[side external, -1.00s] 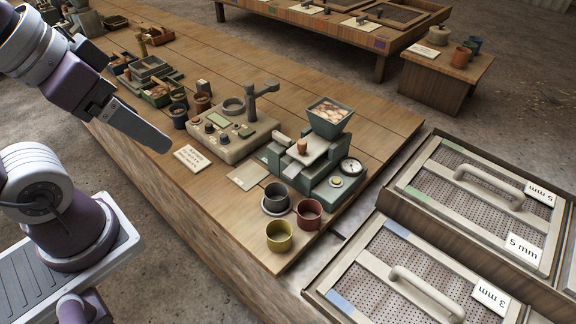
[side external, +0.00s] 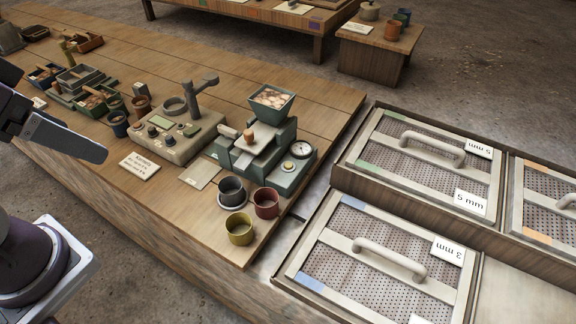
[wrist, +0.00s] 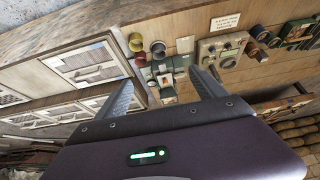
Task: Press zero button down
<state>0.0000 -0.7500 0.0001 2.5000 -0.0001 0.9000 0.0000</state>
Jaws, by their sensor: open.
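A green weighing device (side external: 262,150) with a hopper and a round white dial (side external: 301,150) stands near the bench's right end. A small pale round button (side external: 288,166) shows on its front; its label is too small to read. A beige control box (side external: 178,138) with knobs and a green display stands left of it. My gripper (wrist: 162,76) is open and empty in the wrist view, with the green device beyond and between its fingers. In the side view, one finger of it shows left of the beige box, above the bench's front edge, apart from everything.
Grey (side external: 232,190), red (side external: 266,203) and yellow (side external: 239,229) cups stand in front of the green device. A label card (side external: 140,165) lies before the beige box. Framed sieves with handles (side external: 390,258) lie at right. Small boxes and cups crowd the bench's left.

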